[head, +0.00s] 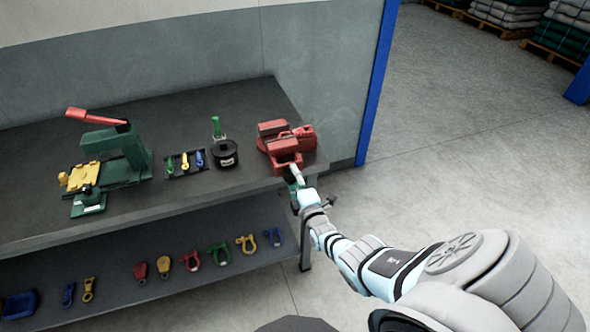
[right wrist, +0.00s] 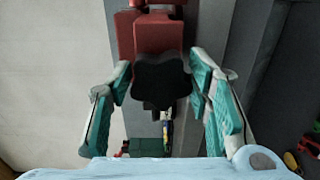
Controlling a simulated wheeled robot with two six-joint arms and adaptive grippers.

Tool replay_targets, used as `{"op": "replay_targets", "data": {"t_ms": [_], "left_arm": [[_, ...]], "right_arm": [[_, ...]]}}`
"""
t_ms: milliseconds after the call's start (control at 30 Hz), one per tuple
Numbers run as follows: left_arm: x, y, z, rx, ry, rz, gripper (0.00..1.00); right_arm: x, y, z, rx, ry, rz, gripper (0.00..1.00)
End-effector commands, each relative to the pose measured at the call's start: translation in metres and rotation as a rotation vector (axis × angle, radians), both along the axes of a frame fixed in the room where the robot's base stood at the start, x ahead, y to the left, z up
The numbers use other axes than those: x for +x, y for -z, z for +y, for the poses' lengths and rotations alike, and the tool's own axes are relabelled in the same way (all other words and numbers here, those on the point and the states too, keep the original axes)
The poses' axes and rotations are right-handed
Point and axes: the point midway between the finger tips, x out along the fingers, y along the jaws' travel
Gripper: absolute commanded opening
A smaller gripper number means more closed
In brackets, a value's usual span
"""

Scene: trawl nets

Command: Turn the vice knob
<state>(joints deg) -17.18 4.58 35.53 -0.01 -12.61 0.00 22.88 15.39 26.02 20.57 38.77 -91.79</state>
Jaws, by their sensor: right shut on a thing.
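The red vice (head: 275,130) stands at the right end of the dark bench top. My right arm reaches to its front, and the right gripper (head: 296,182) is at the vice's near side, by the bench edge. In the right wrist view, the dark lobed vice knob (right wrist: 161,78) lies in front of the red vice body (right wrist: 158,35), between the two teal-padded fingers of my right gripper (right wrist: 162,82). The gripper is shut on the knob. In the head view the gripper hides the knob. My left gripper is not in view.
A green press with a red lever (head: 110,143) stands at the bench's left. Small coloured tools (head: 184,161) and a black spool (head: 224,153) lie between. The lower shelf (head: 190,285) holds several coloured shackles and tags. The floor at right (head: 460,140) is clear.

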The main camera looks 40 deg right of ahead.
Motion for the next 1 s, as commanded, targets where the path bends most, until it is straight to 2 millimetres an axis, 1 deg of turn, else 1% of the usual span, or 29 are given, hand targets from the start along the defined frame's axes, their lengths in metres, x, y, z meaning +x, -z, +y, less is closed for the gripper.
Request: {"op": "replay_targets", "data": {"t_ms": [33,300,833,867,933,967,1000], "left_arm": [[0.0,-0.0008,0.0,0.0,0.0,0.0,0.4],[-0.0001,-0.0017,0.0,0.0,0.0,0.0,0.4],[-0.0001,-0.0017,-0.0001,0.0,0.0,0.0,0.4],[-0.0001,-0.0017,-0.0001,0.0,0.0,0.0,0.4],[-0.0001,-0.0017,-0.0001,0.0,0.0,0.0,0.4],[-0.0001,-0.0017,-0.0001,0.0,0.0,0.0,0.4],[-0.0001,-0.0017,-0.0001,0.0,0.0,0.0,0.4]], "right_arm": [[0.0025,-0.0065,-0.0021,-0.026,0.002,-0.006,0.18],[0.0029,-0.0072,-0.0021,-0.119,0.002,0.026,0.18],[0.0032,-0.0077,-0.002,-0.139,0.002,0.032,0.18],[0.0032,-0.0077,-0.002,-0.14,0.002,0.031,0.5],[0.003,-0.0072,-0.0018,-0.139,0.002,0.033,0.61],[0.0027,-0.0067,-0.0016,-0.139,0.002,0.034,0.65],[0.0025,-0.006,-0.0013,-0.138,0.001,0.036,0.65]]}}
